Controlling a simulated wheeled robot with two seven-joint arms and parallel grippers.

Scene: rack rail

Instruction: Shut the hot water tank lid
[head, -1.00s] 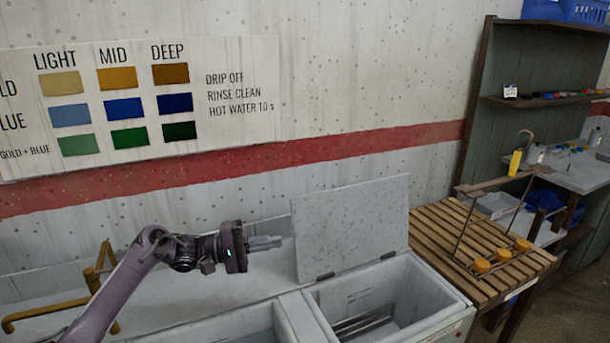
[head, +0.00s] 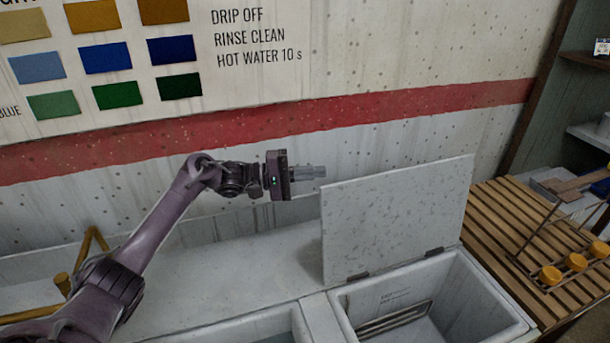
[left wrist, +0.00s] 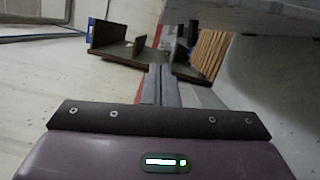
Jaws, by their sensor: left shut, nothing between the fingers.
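The hot water tank lid (head: 395,218) is a pale speckled panel standing open, nearly upright, hinged at the back edge of the tank. The tank (head: 470,290) below it is an open white basin with a metal rack-like part inside. My left gripper (head: 322,171) is shut and empty. In the head view it appears just left of and slightly above the lid's upper left corner, and a gap seems to lie between them. In the left wrist view the closed fingers (left wrist: 160,84) point away from the camera. My right gripper is not in view.
A slatted wooden bench (head: 490,215) stands right of the tank, with a wire stand and orange-capped pieces (head: 575,262) on it. The wall with a colour chart (head: 120,55) is behind. The white counter (head: 240,270) is clear.

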